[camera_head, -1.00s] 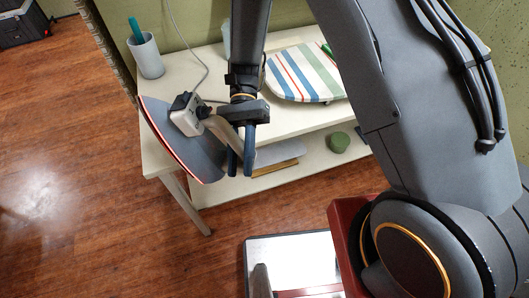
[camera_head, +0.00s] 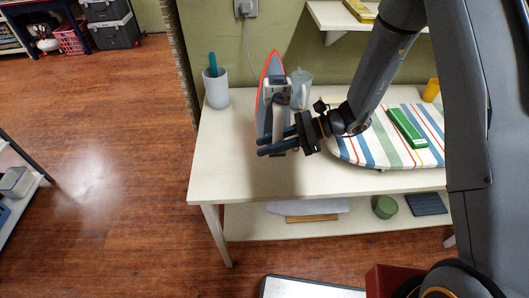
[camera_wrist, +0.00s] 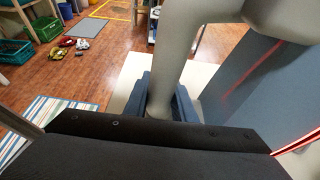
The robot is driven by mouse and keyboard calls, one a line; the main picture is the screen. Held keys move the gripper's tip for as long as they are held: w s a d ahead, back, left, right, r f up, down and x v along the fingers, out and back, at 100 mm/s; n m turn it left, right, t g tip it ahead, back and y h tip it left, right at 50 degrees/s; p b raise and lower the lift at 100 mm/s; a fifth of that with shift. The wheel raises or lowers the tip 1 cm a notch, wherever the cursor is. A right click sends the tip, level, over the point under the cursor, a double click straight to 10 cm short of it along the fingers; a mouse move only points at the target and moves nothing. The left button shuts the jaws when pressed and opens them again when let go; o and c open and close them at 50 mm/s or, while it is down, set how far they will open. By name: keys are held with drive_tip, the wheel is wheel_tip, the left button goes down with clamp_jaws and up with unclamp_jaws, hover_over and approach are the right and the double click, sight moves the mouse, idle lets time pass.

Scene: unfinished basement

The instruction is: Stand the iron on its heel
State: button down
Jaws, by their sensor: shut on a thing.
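The iron (camera_head: 265,92) has a grey-blue body, a red-edged soleplate and a pale handle. In the head view it is held near upright over the left part of the white table, tip up and heel end down. I cannot tell whether its heel touches the tabletop. My gripper (camera_head: 262,147) reaches in from the right and is shut on the iron's handle. In the wrist view the pale handle (camera_wrist: 178,60) passes between the blue fingers, with the iron's body (camera_wrist: 262,95) at the right. The fingers partly hide the lower end.
The white table (camera_head: 225,180) has bare room at its front left. A striped ironing board (camera_head: 350,150) with a green box (camera_head: 407,128) lies right of the iron. A white cup (camera_head: 216,90) stands left, a pale blue jug (camera_head: 301,88) close behind. A cord runs to the wall outlet (camera_head: 245,8).

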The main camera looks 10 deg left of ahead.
drive_tip(key=shift+w+d+f+b, duration=0.1)
drive_tip(key=shift+w+f+b, duration=0.05)
drive_tip(key=shift+f+b, duration=1.8)
drive_tip(key=shift+f, duration=1.05)
drive_tip(key=shift+f, duration=0.25)
drive_tip(key=c, duration=1.5)
unclamp_jaws()
drive_tip(key=shift+o, duration=0.5)
drive_tip(key=shift+f, duration=0.1)
